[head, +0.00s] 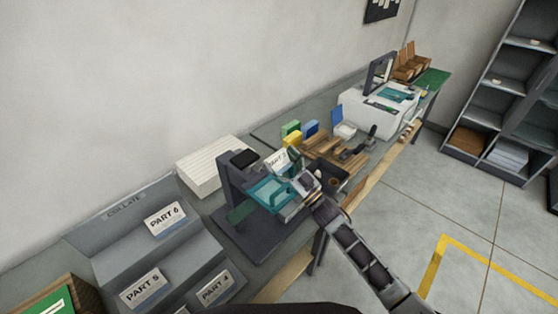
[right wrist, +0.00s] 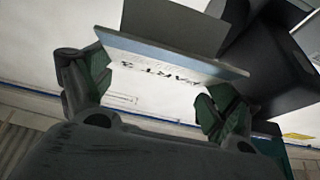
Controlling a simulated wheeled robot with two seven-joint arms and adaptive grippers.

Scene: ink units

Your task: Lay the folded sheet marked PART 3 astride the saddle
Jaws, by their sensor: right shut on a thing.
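The folded sheet marked PART 3 (head: 278,161) is white with dark print. My right gripper (head: 301,183) is shut on it and holds it up beside the dark stapling machine (head: 229,184). In the right wrist view the sheet (right wrist: 165,66) shows its print upside down, with the fingers of the right gripper (right wrist: 150,92) at either side of it. The teal saddle (head: 265,195) slopes on the machine, just below and left of the sheet in the head view. Whether the sheet touches it I cannot tell. My left gripper is not in view.
A grey collating rack (head: 120,238) holds sheets marked PART 6 (head: 166,219) and PART 5 (head: 143,289). A white paper stack (head: 205,168) lies behind the machine. Wooden trays (head: 328,146), coloured boxes and a white printer (head: 374,111) stand farther along the bench.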

